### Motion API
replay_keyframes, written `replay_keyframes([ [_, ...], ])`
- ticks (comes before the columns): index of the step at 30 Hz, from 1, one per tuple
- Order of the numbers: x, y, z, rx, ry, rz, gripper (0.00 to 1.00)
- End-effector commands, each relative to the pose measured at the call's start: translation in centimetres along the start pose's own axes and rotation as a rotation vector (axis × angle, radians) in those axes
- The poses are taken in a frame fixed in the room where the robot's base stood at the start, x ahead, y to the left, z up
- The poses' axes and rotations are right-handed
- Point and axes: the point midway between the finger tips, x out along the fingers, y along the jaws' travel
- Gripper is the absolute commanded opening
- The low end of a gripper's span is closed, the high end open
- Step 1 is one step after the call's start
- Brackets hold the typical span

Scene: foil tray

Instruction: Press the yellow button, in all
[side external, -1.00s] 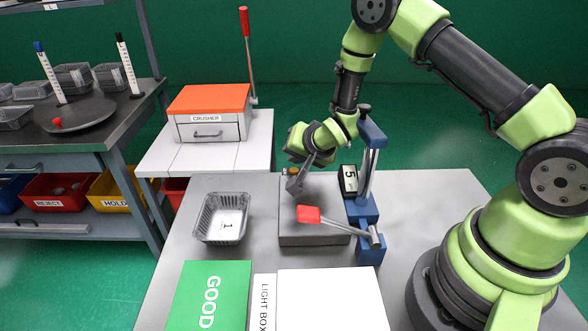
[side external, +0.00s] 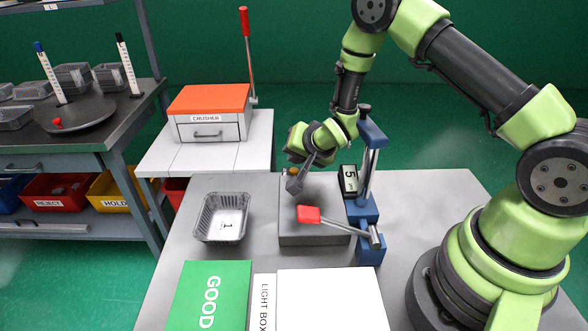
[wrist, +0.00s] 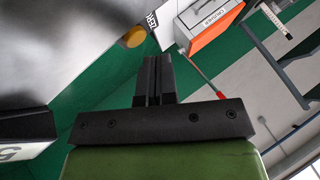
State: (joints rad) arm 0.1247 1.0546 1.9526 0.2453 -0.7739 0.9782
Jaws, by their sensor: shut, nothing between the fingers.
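The yellow button (wrist: 134,37) shows in the wrist view beside a label reading ZERO, just beyond and a little left of my fingertips. Whether the fingertips touch the block is hard to tell.
A blue stand (side external: 366,205) with a red-ended lever (side external: 308,214) and a display reading 5 (side external: 349,180) stands right of my gripper. A foil tray (side external: 222,217) lies left. The crusher (side external: 208,113) is behind left; a GOOD mat (side external: 209,295) and light box (side external: 330,300) are in front.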

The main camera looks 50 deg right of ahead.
Motion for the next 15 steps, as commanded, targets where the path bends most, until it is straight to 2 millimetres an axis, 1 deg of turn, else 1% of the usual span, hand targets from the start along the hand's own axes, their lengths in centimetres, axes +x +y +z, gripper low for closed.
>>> replay_keyframes([
  [7,0.04,0.03,0.03,0.000,0.000,0.000,0.00],
  [15,0.58,0.42,0.44,-0.001,0.000,0.000,0.00],
])
